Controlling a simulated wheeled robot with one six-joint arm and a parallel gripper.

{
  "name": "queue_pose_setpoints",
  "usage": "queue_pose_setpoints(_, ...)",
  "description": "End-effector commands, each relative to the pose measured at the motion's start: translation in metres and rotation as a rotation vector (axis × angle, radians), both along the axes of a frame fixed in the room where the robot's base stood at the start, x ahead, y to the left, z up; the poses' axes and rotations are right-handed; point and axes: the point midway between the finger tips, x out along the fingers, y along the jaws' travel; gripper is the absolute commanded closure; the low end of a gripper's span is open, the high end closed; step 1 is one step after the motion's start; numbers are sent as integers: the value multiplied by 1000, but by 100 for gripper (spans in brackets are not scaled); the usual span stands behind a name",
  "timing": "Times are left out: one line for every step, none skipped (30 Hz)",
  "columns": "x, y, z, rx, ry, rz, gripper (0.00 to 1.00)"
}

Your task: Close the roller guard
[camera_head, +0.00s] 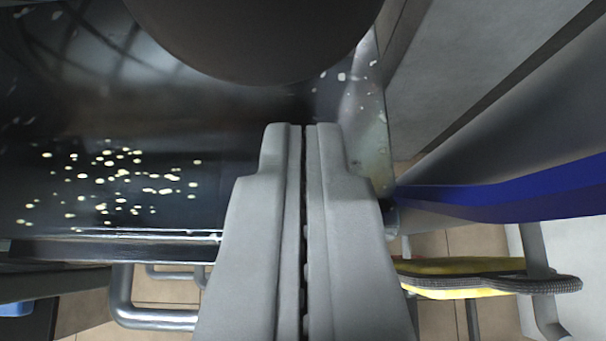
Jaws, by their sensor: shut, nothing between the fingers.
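My gripper (307,132) is in the lower middle of the view, its two grey fingers together with nothing between them. Its tips overlap a dark glossy metal surface (120,125) with pale specks. I cannot tell whether they touch it. A large dark rounded part (262,35) is at the top, beyond the fingertips. I cannot tell which of these parts is the roller guard, or how far open it stands. The fingers hide part of the dark surface.
A grey and blue panel (530,150) slants across the right side. Below it are a yellow item (460,267) and a dark ribbed hose (490,281). A bent metal tube (150,317) is at lower left. Tiled floor (445,244) shows below.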

Motion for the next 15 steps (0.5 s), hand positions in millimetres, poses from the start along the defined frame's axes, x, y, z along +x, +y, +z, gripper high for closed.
queue_pose_setpoints(1, 1, -3, 3, -35, 5, 100)
queue_pose_setpoints(2, 2, -4, 5, -56, 9, 100)
queue_pose_setpoints(3, 3, -4, 9, -83, 12, 100)
queue_pose_setpoints(5, 4, -5, 10, -100, 14, 100)
queue_pose_setpoints(6, 4, -5, 12, -116, 16, 100)
queue_pose_setpoints(7, 4, -6, 13, -135, 17, 100)
queue_pose_setpoints(8, 5, -6, 14, -148, 18, 100)
queue_pose_setpoints(9, 5, -7, 13, -159, 18, 100)
queue_pose_setpoints(11, 4, -7, 12, -173, 18, 100)
queue_pose_setpoints(12, 4, -7, 12, -180, 18, 100)
queue_pose_setpoints(13, 4, -8, 12, -188, 16, 100)
queue_pose_setpoints(14, 4, -8, 11, -195, 16, 100)
queue_pose_setpoints(15, 4, -9, 11, -199, 16, 100)
queue_pose_setpoints(16, 4, -9, 10, -203, 15, 100)
queue_pose_setpoints(17, 4, -9, 10, -207, 15, 100)
